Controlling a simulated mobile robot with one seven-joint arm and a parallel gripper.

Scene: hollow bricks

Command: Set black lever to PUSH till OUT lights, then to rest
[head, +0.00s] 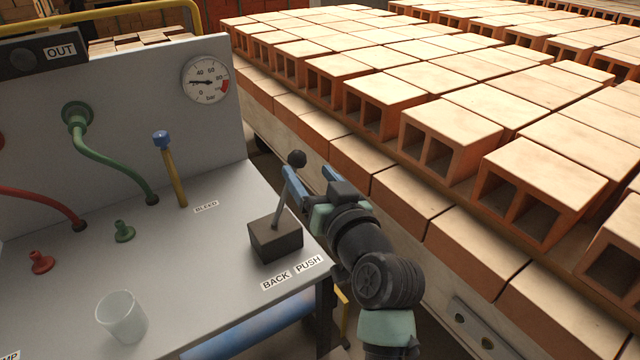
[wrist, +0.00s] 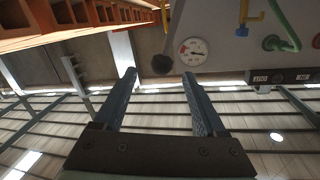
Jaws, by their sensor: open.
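The black lever (head: 285,200) rises from a dark box (head: 275,240) at the front right of the grey panel top. Its round black knob (head: 297,158) is up and the rod leans a little right, towards the PUSH label (head: 309,265) side. The BACK label (head: 275,282) is to the left. My gripper (head: 309,172) is open and empty beside the knob. In the wrist view the knob (wrist: 162,64) appears between the fingertips, near their ends; contact cannot be told. The OUT sign (head: 60,50) has a dark, unlit lamp (head: 23,60) beside it.
A gauge (head: 205,80) is on the upright panel. A yellow BLEED lever with a blue top (head: 162,139), green and red hoses, and a clear cup (head: 122,316) are to the left. Stacked hollow bricks (head: 440,140) fill the right side, close behind my arm.

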